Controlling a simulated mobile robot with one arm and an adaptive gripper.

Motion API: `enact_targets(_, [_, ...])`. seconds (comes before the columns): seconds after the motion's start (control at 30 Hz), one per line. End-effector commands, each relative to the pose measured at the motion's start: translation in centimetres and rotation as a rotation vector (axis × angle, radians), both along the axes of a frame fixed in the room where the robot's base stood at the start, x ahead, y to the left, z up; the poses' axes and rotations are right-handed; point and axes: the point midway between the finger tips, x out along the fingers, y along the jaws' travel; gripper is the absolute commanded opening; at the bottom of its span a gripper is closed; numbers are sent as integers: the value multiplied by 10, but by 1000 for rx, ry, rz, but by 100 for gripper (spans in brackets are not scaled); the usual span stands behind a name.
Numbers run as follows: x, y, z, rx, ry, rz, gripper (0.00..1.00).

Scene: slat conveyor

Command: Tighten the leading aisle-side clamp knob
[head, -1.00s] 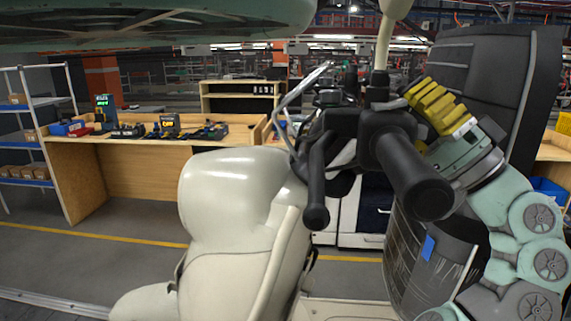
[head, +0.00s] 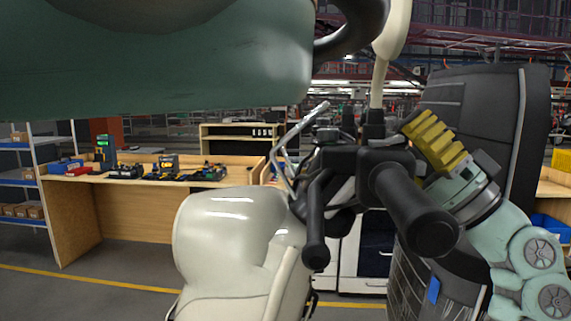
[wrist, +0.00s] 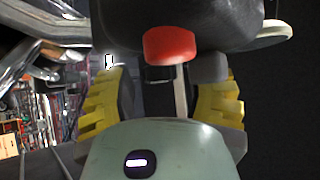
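In the wrist view, a red rounded part (wrist: 170,46) sits under a dark smooth body (wrist: 180,20). I cannot tell for certain whether it is the clamp knob. My gripper (wrist: 170,78) has its two yellow ribbed fingers wide apart, one on each side below the red part, touching nothing that I can see. A thin pale stem (wrist: 181,96) shows between the fingers. In the head view my gripper (head: 432,128) is up at the right, beside the black handlebar grip (head: 415,210). No knob can be made out in the head view.
A cream scooter body (head: 235,245) with handlebars fills the middle. A tall dark padded panel (head: 495,115) stands behind my gripper. A large teal body (head: 180,75) hangs overhead at the left. A wooden workbench (head: 140,215) and shelf rack (head: 28,178) stand behind.

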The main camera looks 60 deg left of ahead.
Motion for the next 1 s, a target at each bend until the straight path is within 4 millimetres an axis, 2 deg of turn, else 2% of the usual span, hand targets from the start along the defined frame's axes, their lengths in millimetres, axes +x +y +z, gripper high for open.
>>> enact_targets(0.33, [1,-2,-1,1,2,-4,62])
enact_targets(0.47, [4,-9,-7,-2,6,-6,62])
enact_targets(1.0, [20,-71,-57,3,5,-9,62])
